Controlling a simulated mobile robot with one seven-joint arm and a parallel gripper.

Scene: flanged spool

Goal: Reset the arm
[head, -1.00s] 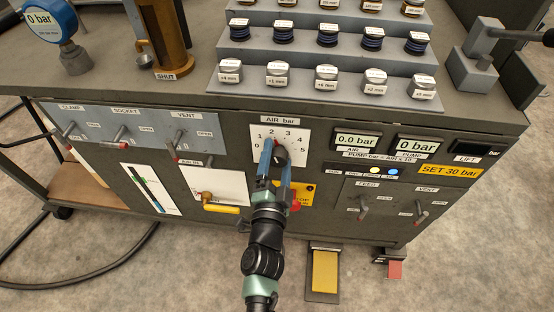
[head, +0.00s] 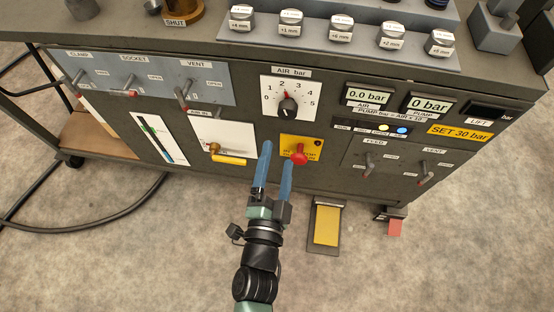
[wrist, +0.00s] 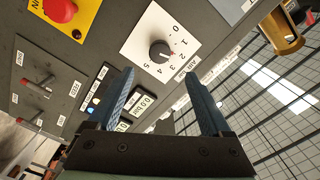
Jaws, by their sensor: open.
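My gripper (head: 275,170) is open and empty, with two blue fingers apart. In the head view it is in front of the bench's front panel, below the air dial (head: 288,106) and left of the red stop button (head: 299,157). The dial is a black knob on a white plate, its pointer up near 2. In the wrist view the fingers (wrist: 160,88) spread with nothing between them, and the dial knob (wrist: 160,51) is clear of them. The red button (wrist: 60,10) also shows at the upper left there.
A yellow-handled valve (head: 228,160) is left of the fingers. Levers (head: 369,163) stick out from the panel at right. Displays read 0.0 bar (head: 369,96) and 0 bar (head: 429,104). A yellow pedal (head: 326,226) and a red pedal (head: 395,227) are on the floor.

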